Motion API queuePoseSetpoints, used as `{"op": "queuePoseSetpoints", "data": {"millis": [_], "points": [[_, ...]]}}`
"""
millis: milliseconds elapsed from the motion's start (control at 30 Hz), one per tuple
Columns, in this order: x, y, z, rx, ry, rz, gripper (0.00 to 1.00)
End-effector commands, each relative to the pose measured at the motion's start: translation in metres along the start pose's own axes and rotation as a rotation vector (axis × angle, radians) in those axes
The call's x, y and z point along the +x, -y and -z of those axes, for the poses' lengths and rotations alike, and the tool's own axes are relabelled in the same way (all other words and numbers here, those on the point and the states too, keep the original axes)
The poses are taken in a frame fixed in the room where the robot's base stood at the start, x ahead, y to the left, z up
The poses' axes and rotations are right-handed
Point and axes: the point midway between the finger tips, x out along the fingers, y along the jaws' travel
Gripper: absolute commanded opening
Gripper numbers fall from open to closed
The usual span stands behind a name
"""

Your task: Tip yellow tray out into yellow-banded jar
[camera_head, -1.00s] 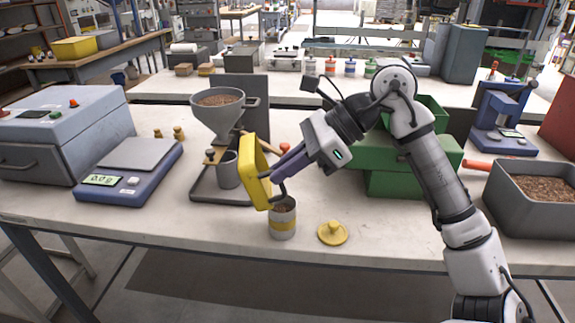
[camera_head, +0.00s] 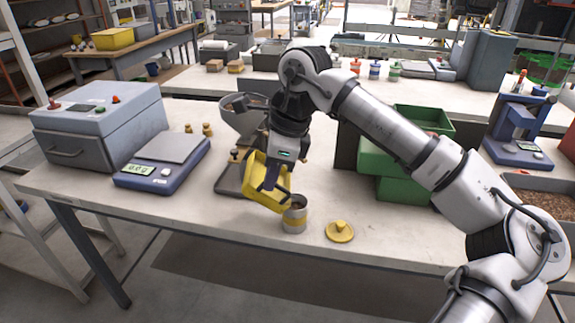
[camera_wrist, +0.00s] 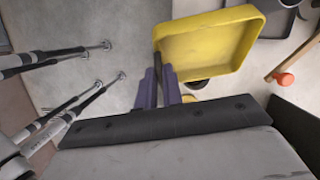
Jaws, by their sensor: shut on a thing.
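My gripper (camera_head: 268,178) is shut on the yellow tray (camera_head: 258,186), just left of and above the jar in the head view. The tray is tilted, its low end near the jar's mouth. In the wrist view the purple fingers (camera_wrist: 160,88) hold the rim of the yellow tray (camera_wrist: 210,45), and the part of its inside that shows looks empty. The yellow-banded jar (camera_head: 294,222) stands open and upright near the table's front edge, with dark contents at its mouth. Its yellow knobbed lid (camera_head: 340,231) lies on the table to its right.
A grey hopper (camera_head: 243,125) stands behind the tray, partly hidden by my arm. A blue scale (camera_head: 160,172) and grey machine (camera_head: 98,130) are to the left. Green bins (camera_head: 400,190) and a pellet-filled grey bin (camera_head: 545,190) are at the right. Bare table surrounds the lid.

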Motion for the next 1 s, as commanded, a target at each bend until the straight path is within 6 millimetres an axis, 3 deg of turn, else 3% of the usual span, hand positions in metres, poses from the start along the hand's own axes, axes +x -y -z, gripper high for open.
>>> {"op": "queuePoseSetpoints", "data": {"millis": [100,400,633,1000], "points": [[0.004,-0.001,-0.026,-0.011,-0.173,0.002,0.00],[0.034,0.000,-0.064,-0.006,-0.426,0.001,0.00],[0.041,0.000,-0.075,-0.003,-0.502,-0.001,0.00],[0.042,0.000,-0.076,-0.002,-0.511,-0.001,0.00]]}}
